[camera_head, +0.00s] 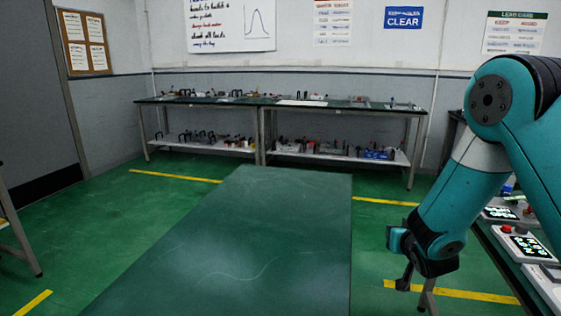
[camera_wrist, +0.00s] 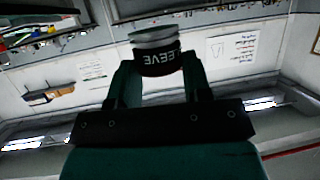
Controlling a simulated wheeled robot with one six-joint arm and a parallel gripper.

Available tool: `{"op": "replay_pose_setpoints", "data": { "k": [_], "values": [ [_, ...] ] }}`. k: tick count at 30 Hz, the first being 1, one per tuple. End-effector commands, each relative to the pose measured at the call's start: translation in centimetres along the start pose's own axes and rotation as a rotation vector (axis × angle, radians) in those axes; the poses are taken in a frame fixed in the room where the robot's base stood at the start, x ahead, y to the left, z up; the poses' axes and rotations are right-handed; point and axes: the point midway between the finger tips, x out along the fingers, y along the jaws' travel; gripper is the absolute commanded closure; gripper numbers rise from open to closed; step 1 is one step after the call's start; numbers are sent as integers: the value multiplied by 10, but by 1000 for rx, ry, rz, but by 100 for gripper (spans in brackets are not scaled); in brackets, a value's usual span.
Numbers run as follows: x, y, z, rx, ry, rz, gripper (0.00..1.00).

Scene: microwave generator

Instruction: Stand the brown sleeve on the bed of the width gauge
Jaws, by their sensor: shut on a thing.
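My gripper (camera_wrist: 160,72) is shut on a short round piece, the sleeve (camera_wrist: 155,40), in the wrist view. The sleeve has a pale grey rim and a dark band with white letters, of which "EEVE" can be read upside down. Its brown colour does not show clearly. In the head view my gripper (camera_head: 404,279) hangs low at the right, beside the green table, and the sleeve cannot be made out there. I cannot pick out the width gauge or its bed in either view.
A bare green table (camera_head: 255,245) fills the middle. At the right edge a bench (camera_head: 545,290) carries white devices with black-and-white panels (camera_head: 524,244) and red knobs. A long back bench (camera_head: 270,101) holds several small items, with more on its lower shelf.

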Motion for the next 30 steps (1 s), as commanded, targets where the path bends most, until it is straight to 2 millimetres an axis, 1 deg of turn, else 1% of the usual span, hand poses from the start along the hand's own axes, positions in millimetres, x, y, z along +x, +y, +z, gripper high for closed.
{"op": "replay_pose_setpoints", "data": {
  "k": [1,3,6,10,17,20,23,26,27,29,30],
  "values": [
    [-9,-18,2,-19,0,-45,80],
    [-19,-37,6,-39,0,-93,80],
    [-29,-53,8,-57,1,-137,80],
    [-34,-61,10,-66,1,-157,80],
    [-32,-58,10,-62,1,-148,80],
    [-22,-42,7,-46,1,-108,80],
    [-4,-9,1,-12,2,-26,80],
    [16,39,-6,37,3,94,80],
    [23,61,-9,60,4,149,80],
    [30,96,-13,95,2,234,80],
    [34,118,-15,118,2,290,80]
  ]
}}
